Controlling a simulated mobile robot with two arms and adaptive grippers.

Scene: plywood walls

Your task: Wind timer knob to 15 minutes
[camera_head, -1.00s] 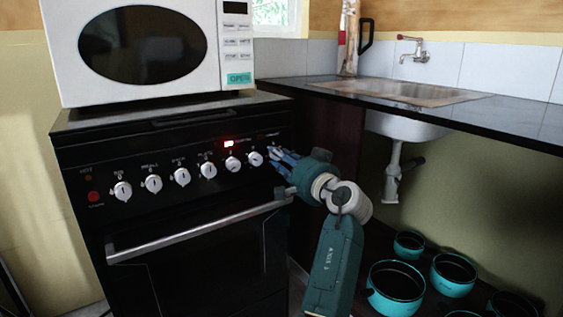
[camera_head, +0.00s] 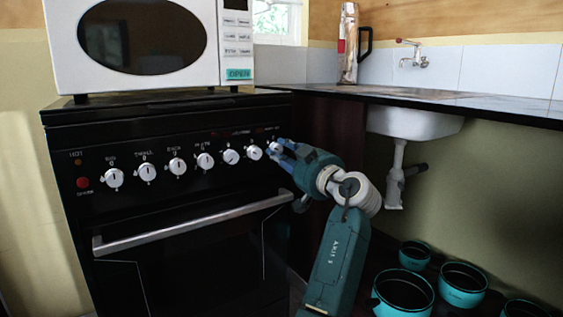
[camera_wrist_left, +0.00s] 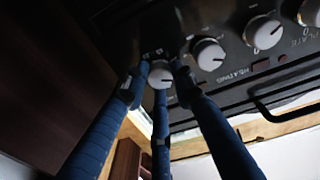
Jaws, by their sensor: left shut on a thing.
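The stove's control panel (camera_head: 190,165) carries a row of white knobs on a black front. The rightmost knob is the one at my left gripper (camera_head: 279,148), mostly hidden by the fingers in the head view. In the wrist view this knob (camera_wrist_left: 160,75) is round and pale with a dark pointer line. My left gripper's blue fingers (camera_wrist_left: 158,85) stand around it, closed on its sides. Its scale marks are too hidden and small to read. My right gripper is not in view.
A white microwave (camera_head: 140,40) stands on the stove. The oven handle (camera_head: 190,228) runs below the knobs. The neighbouring knob (camera_wrist_left: 208,54) is close beside the held one. A sink (camera_head: 412,122) and counter are at right, with teal pots (camera_head: 403,292) on the floor.

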